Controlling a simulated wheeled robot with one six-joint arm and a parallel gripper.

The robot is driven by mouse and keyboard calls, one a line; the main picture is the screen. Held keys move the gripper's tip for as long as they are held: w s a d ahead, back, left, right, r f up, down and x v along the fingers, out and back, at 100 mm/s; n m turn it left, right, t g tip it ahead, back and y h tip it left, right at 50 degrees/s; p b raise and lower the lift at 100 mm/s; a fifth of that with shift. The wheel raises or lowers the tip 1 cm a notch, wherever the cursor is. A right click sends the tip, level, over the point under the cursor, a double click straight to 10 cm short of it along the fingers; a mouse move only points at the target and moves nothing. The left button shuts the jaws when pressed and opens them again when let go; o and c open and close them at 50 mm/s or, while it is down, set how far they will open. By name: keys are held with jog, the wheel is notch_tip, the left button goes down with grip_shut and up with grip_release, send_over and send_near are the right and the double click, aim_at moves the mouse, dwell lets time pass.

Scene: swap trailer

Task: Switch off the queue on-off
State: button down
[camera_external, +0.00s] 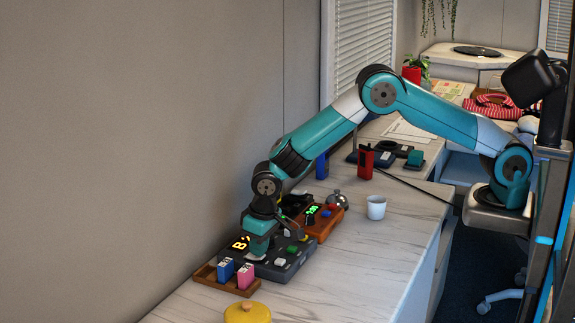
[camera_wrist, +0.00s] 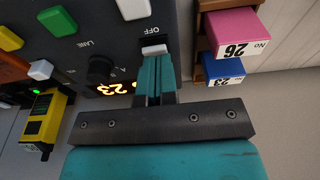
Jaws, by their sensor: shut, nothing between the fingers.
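The queue unit is a dark grey console (camera_external: 284,269) on the counter, with a lit orange display (camera_external: 240,243) that also shows in the wrist view (camera_wrist: 117,88). In the wrist view, the console face (camera_wrist: 135,30) has a small white switch (camera_wrist: 154,49) beside the printed word OFF. My gripper (camera_wrist: 155,62) is shut and empty, its teal fingertips right at this switch; I cannot tell whether they touch or press it. The fingers hide part of the switch. In the outside view my gripper (camera_external: 258,252) points down over the console.
Beside the console, a wooden tray (camera_external: 208,276) holds a blue block (camera_external: 225,270) and a pink block (camera_external: 245,276). A yellow lidded pot (camera_external: 247,313) is in front. An orange-brown device (camera_external: 322,222), bell (camera_external: 338,198) and white cup (camera_external: 376,207) stand behind. The counter to the right is clear.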

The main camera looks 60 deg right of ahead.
aim_at(253, 260)
jog(key=shift+s+a+f+t+b, duration=0.1)
jog(key=shift+s+f+t+b, duration=0.2)
jog(key=shift+f+t+b, duration=0.35)
jog(key=shift+r, duration=0.3)
jog(key=shift+w, duration=0.2)
jog(key=shift+w+r, duration=0.15)
jog(key=shift+w, duration=0.5)
jog(key=shift+r+p, duration=0.1)
jog(key=shift+p, duration=0.2)
jog(key=r+p, duration=0.2)
jog(key=r, duration=0.2)
jog(key=shift+w+p, duration=0.2)
jog(key=shift+p, duration=0.2)
jog(key=s+b+v, duration=0.1)
jog(key=v, duration=0.8)
jog(key=shift+s+r+b, duration=0.15)
jog(key=shift+s+b, duration=0.2)
jog(key=shift+s, duration=0.05)
